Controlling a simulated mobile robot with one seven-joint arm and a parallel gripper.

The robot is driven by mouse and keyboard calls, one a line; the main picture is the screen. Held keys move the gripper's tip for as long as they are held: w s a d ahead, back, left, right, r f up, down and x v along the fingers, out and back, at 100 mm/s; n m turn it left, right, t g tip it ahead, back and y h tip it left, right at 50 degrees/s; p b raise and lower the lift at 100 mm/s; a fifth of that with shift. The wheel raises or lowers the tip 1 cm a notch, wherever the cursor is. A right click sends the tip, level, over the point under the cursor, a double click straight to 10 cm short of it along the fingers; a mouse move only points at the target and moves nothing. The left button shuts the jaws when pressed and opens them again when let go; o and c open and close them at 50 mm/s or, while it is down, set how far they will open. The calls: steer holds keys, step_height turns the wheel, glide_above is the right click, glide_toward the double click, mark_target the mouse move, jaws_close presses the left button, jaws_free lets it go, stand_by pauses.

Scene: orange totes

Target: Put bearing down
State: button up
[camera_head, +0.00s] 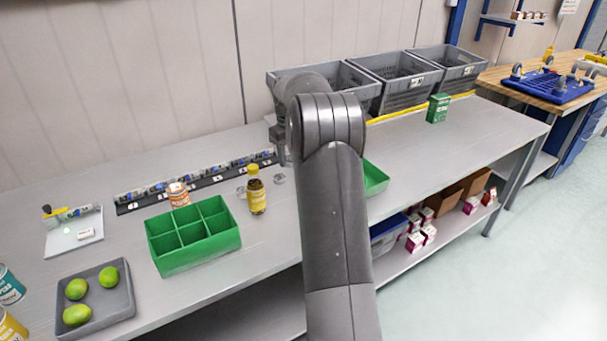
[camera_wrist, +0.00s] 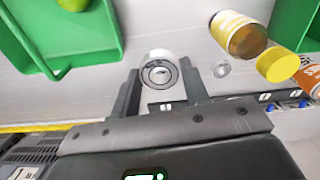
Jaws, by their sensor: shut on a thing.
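The bearing (camera_wrist: 160,72) shows in the wrist view as a pale ring with a dark inner ring, between the two fingertips. My gripper (camera_wrist: 160,90) is shut on it, with one finger on each side. In the head view my gripper (camera_head: 282,158) points down over the table, behind the bottle and near the black strip's right end; the held bearing cannot be made out there. A small round metal piece (camera_wrist: 222,68) lies on the table to the right of the held bearing. Two small metal pieces show in the head view, one (camera_head: 279,179) below the gripper.
A yellow-capped bottle (camera_head: 256,196) stands close by, with a green divided box (camera_head: 195,257) and orange-labelled can (camera_head: 178,193) to its left. The black strip (camera_head: 130,208) holds several small items. Grey crates (camera_head: 410,99) line the back. A green bin (camera_head: 375,180) is partly behind my arm.

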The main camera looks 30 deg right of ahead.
steer(key=w+d+f+n, duration=0.1)
steer(key=w+d, duration=0.3)
steer(key=w, duration=0.4)
steer(key=shift+w+d+f, duration=0.3)
steer(key=shift+d+f, duration=0.85)
steer(key=shift+f, duration=0.9)
steer(key=shift+w+d+f, duration=0.35)
steer(key=shift+d+f, duration=0.75)
steer(key=shift+f, duration=0.95)
steer(key=shift+w+d+f, duration=0.3)
steer(key=shift+d+f, duration=0.85)
steer(key=shift+f, duration=0.9)
steer(key=shift+f, duration=0.15)
steer(key=o, duration=1)
